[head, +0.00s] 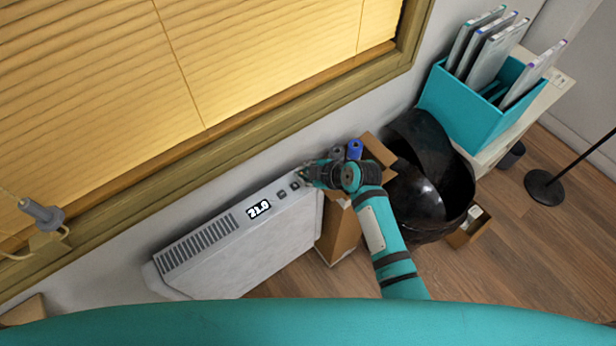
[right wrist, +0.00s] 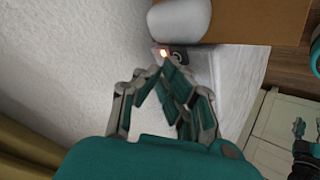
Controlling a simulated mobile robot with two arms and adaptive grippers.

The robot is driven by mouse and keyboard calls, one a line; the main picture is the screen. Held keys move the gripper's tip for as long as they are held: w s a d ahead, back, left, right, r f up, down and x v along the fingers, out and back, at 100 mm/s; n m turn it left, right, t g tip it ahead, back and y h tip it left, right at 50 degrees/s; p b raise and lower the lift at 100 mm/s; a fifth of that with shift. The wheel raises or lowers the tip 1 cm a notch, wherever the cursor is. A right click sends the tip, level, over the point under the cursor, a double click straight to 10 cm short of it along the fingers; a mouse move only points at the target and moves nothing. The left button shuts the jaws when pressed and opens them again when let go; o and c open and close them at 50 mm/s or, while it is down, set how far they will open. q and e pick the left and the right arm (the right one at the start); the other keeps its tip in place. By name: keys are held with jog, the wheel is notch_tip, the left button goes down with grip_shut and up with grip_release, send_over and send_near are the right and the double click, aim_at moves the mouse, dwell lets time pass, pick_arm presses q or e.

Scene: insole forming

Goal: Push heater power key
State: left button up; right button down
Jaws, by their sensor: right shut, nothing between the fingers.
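The white heater (head: 235,250) stands against the wall below the window. Its top has a slotted grille, a lit display (head: 259,209) and small dark keys (head: 282,194). My right gripper (head: 304,174) is shut and empty at the right end of the heater's top, by the keys. In the right wrist view its fingertips (right wrist: 168,68) meet just short of a small key glowing orange (right wrist: 164,53), with a dark key (right wrist: 180,57) beside it. I cannot tell whether the fingertips touch the heater. The gripper hides part of that end in the head view. My left gripper is not in view.
A cardboard box (head: 338,232) stands right of the heater, with a blue item (head: 355,149) at its top. A black bin (head: 430,190) and a teal file holder (head: 470,115) are further right. The window blind (head: 200,70) is above.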

jog(key=shift+f, duration=0.2)
dwell(0.5)
jog(key=shift+r, duration=0.1)
jog(key=shift+r+p, duration=0.55)
notch_tip(320, 180, up, 6)
jog(key=p, duration=0.5)
dwell(0.4)
